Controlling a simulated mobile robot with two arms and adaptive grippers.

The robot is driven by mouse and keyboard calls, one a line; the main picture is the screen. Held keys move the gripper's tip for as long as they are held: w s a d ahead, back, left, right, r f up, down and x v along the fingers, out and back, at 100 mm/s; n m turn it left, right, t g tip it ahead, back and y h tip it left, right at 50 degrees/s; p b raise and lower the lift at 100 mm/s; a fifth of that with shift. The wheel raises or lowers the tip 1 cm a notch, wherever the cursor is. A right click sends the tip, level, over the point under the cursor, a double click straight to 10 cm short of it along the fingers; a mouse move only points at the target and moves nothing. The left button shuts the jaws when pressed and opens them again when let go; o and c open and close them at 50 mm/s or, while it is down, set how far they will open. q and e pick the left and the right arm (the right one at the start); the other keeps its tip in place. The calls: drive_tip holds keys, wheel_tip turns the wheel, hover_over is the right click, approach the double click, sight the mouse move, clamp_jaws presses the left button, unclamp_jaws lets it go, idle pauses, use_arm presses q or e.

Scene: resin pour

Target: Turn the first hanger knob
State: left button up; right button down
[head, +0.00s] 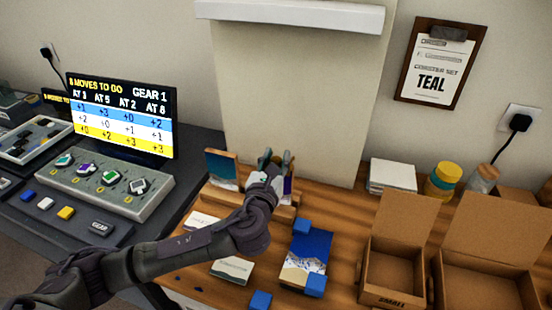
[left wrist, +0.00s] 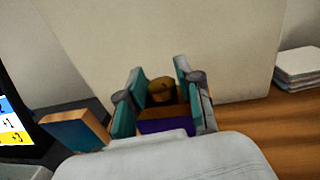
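My left gripper (head: 276,160) is over the wooden rack (head: 285,212) on the bench. In the left wrist view its two teal fingers (left wrist: 160,98) stand apart, with a brown rounded knob (left wrist: 161,89) showing between them. The knob sits above a wooden piece with a purple face (left wrist: 165,126). I cannot tell whether the fingers touch the knob. In the head view the gripper and forearm hide the knob and much of the rack. My right gripper is not in view.
A blue-topped panel (head: 221,168) leans at the rack's left. A picture panel (head: 308,255) with blue corner blocks lies in front. Open cardboard boxes (head: 395,265) stand at right. A console with several knobs (head: 105,185) and a screen (head: 122,115) stand at left.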

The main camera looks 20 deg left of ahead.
use_arm(q)
clamp_jaws()
drive_tip(key=shift+m+h, duration=0.3)
drive_tip(key=shift+m+h+p, duration=0.35)
drive_tip(key=shift+m+h, duration=0.05)
drive_tip(key=shift+h, duration=0.4)
drive_tip(key=shift+a+m+h, duration=0.1)
drive_tip(key=shift+m+h, duration=0.7)
drive_tip(key=shift+h, duration=0.4)
drive_tip(key=m+g+h, duration=0.1)
drive_tip(key=m+h, duration=0.1)
drive_tip(key=h, duration=0.1)
drive_tip(key=shift+f, duration=0.1)
drive_tip(key=shift+m+g+h+b, duration=1.15)
drive_tip(key=shift+m+h, duration=0.25)
drive_tip(key=shift+h, duration=0.6)
